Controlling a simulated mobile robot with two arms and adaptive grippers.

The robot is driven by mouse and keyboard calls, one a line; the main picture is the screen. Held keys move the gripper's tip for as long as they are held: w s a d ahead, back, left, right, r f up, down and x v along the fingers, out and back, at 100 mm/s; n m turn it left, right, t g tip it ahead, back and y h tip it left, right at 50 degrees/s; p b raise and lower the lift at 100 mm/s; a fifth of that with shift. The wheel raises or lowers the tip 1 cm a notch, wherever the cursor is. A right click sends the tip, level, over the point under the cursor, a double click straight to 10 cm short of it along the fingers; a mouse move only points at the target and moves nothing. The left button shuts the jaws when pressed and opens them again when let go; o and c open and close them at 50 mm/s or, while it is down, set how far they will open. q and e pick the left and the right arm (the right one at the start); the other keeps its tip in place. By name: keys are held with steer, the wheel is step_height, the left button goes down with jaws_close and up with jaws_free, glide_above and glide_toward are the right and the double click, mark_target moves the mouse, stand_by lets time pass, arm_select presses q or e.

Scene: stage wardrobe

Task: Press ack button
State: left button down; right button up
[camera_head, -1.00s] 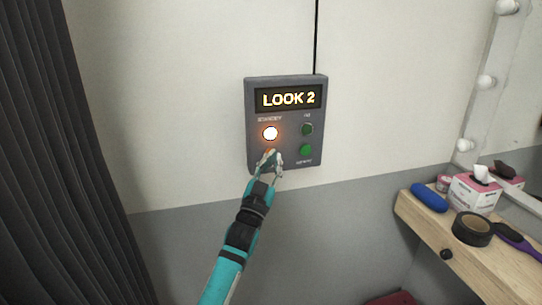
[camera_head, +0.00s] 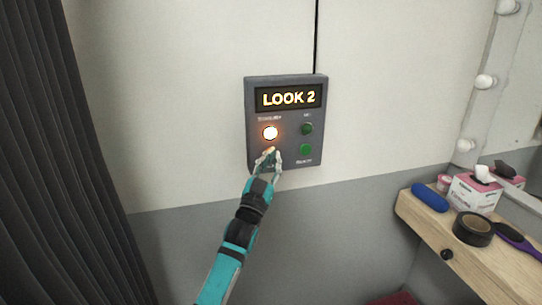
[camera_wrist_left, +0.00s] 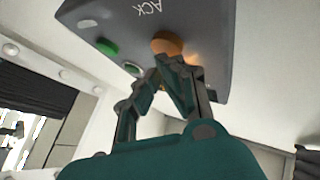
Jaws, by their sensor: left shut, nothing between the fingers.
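A dark grey cue panel (camera_head: 288,115) with a lit "LOOK 2" display (camera_head: 290,98) is mounted on the wall. A lamp at its left (camera_head: 270,133) glows orange-white. In the left wrist view, an orange round button (camera_wrist_left: 168,44) sits by the "ACK" label. My left gripper (camera_head: 268,152) is shut and empty, with its fingertips at the panel's lower left; they hide most of the ack button in the head view. In the left wrist view the fingertips (camera_wrist_left: 166,66) are close to that button. I cannot tell whether they touch it. My right gripper is not in view.
A green button (camera_head: 306,150) and a dark green lamp (camera_head: 307,129) are on the panel's right side. A dark curtain (camera_head: 75,150) hangs at the left. A wooden shelf (camera_head: 490,265) at the right holds black tape (camera_head: 473,229), a tissue box (camera_head: 474,193) and a blue case (camera_head: 429,197).

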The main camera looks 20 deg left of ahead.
arm_select(q)
steer(key=shift+w+a, duration=0.25)
steer(key=shift+w, duration=0.05)
stand_by(0.6)
steer(key=shift+s+d, duration=0.1)
stand_by(0.3)
steer(key=shift+s+d, duration=0.4)
steer(key=shift+s, duration=0.2)
steer(key=s+d+p, duration=0.1)
steer(key=s, duration=0.1)
steer(key=s+d+p, duration=0.1)
steer(key=s, duration=0.1)
steer(key=shift+d, duration=0.4)
stand_by(0.6)
